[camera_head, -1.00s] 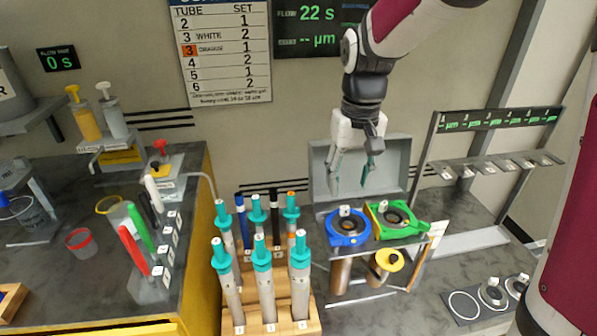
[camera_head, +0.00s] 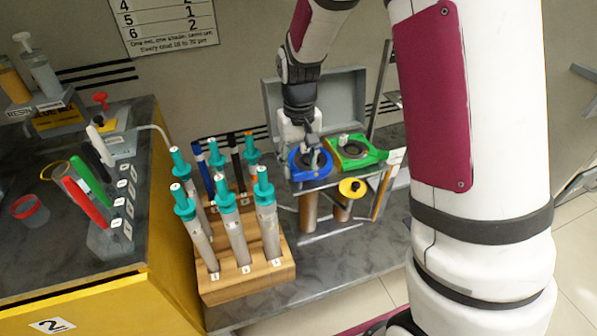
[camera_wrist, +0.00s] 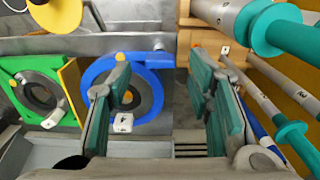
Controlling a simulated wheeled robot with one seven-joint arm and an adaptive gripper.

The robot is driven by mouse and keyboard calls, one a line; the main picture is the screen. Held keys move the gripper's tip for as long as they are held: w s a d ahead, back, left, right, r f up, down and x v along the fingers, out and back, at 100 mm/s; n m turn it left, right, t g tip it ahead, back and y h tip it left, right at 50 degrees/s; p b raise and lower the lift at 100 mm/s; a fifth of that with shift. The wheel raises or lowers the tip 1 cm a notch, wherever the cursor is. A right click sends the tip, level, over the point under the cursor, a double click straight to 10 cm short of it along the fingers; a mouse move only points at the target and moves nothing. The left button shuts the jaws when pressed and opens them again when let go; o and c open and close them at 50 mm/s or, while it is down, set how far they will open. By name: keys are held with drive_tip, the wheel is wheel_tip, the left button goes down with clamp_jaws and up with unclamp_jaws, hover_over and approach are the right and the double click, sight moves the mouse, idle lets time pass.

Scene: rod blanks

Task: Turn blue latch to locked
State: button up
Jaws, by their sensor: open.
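The blue latch (camera_head: 296,169) is a blue ring on a small stand, with a dark round centre and a white numbered tab. It also shows in the wrist view (camera_wrist: 154,92), with its white tab (camera_wrist: 123,122) at the lower edge. My gripper (camera_head: 309,148) is just above the blue latch in the head view and partly hides it. In the wrist view my gripper (camera_wrist: 160,85) is open and empty. Its left finger overlaps the blue ring and its right finger is right of the ring. I cannot tell whether a finger touches it.
A wooden rack (camera_head: 245,284) of teal-capped tubes stands to the left, close to my gripper's right finger in the wrist view. A grey open box (camera_head: 345,90) stands behind.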

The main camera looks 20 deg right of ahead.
sight(299, 173)
drive_tip(key=shift+f, duration=1.5)
clamp_jaws()
drive_tip(key=n+p, duration=0.1)
drive_tip(key=n, duration=0.4)
drive_tip(key=shift+r+n, duration=0.1)
drive_tip(key=shift+n, duration=0.2)
drive_tip(key=shift+n+p, duration=1.2)
drive_tip(key=shift+n, duration=1)
